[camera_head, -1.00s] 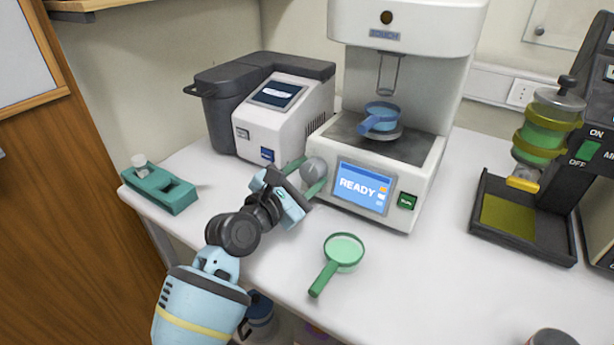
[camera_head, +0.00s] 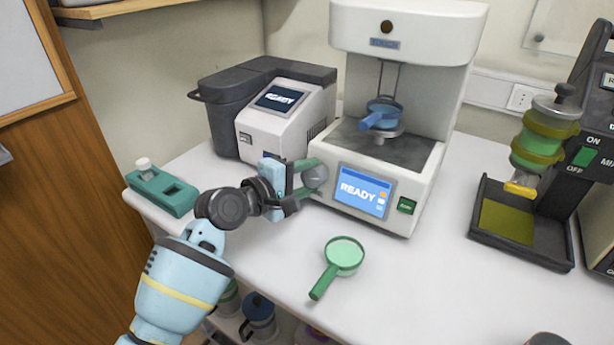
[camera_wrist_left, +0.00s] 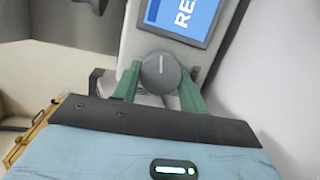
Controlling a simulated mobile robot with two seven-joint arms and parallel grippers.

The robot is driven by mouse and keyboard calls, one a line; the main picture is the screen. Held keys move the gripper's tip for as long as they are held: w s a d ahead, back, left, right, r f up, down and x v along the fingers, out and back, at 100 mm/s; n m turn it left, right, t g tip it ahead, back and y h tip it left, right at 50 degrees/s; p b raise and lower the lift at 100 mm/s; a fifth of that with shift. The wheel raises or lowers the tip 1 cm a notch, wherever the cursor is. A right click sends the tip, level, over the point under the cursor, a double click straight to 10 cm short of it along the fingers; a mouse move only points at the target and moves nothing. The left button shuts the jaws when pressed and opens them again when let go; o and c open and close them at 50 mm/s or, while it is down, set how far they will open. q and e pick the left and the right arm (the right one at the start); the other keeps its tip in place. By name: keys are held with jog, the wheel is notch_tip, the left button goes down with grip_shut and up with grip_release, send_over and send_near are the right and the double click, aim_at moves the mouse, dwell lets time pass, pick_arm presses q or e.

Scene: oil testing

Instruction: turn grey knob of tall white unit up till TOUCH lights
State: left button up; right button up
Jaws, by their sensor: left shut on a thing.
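The tall white unit (camera_head: 440,150) stands at the back centre, with a blue screen (camera_head: 361,191) reading READY. Its round grey knob (camera_head: 316,177) is at the left of the screen. My left gripper (camera_head: 312,177) is shut on the knob, its green fingers on either side; the left wrist view shows the grey knob (camera_wrist_left: 161,73) with a pale mark between them. A blue dish with a handle (camera_head: 381,114) sits on a grey stage under a hanging wire ring. The TOUCH label (camera_head: 384,43) on the head looks dark; I cannot make out a light.
A smaller white unit (camera_head: 272,132) with a dark bin stands close behind the gripper. A green magnifier (camera_head: 343,257) lies in front. A teal holder (camera_head: 160,191) is at the left edge, a black machine (camera_head: 590,140) at the right. The table front is mostly clear.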

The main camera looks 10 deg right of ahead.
pick_arm(q)
jog(key=m, duration=0.2)
jog(key=m+p, duration=0.1)
jog(key=shift+r+m+g+y, duration=0.25)
jog(key=shift+m+g+y, duration=0.05)
jog(key=shift+m+y, duration=0.1)
jog(key=m+p, duration=0.1)
jog(key=m, duration=0.2)
jog(key=shift+r+y, duration=0.15)
jog(key=shift+y, duration=0.25)
jog(key=m+y+p, duration=0.1)
jog(key=m, duration=0.3)
jog(key=shift+d+r, duration=0.1)
jog(key=shift+m+y+p, duration=0.3)
jog(key=shift+m+p, duration=0.05)
jog(key=shift+m, duration=0.45)
pick_arm(e)
jog(key=shift+t, duration=0.3)
jog(key=shift+w+d+r, duration=0.1)
jog(key=shift+w+r, duration=0.25)
jog(key=shift+r, duration=0.35)
jog(key=shift+w+d+r, duration=0.1)
jog(key=shift+w+r, duration=0.25)
jog(key=shift+r, duration=0.4)
jog(key=shift+w+r, duration=0.35)
jog(key=shift+r, duration=0.35)
pick_arm(q)
jog(key=shift+d, duration=0.1)
pick_arm(e)
jog(key=shift+w+r, duration=0.1)
